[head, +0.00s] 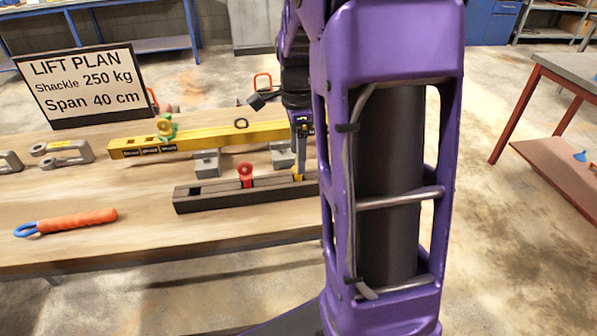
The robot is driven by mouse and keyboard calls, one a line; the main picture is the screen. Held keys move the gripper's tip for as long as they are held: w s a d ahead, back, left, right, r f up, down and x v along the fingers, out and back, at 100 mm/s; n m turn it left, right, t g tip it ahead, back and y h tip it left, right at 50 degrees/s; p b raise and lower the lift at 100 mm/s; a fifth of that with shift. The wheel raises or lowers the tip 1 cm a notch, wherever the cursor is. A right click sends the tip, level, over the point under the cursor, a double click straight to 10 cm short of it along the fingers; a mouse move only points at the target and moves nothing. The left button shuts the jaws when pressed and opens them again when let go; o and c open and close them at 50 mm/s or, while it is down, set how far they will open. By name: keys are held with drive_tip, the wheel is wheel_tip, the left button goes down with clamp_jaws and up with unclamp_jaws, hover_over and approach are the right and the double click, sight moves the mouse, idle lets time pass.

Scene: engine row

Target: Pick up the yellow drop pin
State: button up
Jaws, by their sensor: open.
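A dark slotted rack (225,201) lies on the wooden workbench. A small yellow piece, seemingly the yellow drop pin (298,174), stands at its right part, directly below my gripper. My gripper (300,158) points down over it with its jaws open. The fingertips are small here, and I cannot tell whether they touch the pin or stand around it. My purple arm hides the right end of the rack and part of the bench.
A red drop pin (245,173) stands in the rack. Behind is a yellow spreader beam (200,141) on grey blocks (207,162). Grey shackles (62,152), an orange-handled tool (78,220) and a "LIFT PLAN" sign (82,87) are left.

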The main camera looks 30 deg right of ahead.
wheel_tip(320, 180, down, 5)
drive_tip(key=shift+w+d+r+b, duration=0.1)
drive_tip(key=shift+r+b, duration=0.1)
drive_tip(key=shift+b, duration=0.15)
clamp_jaws()
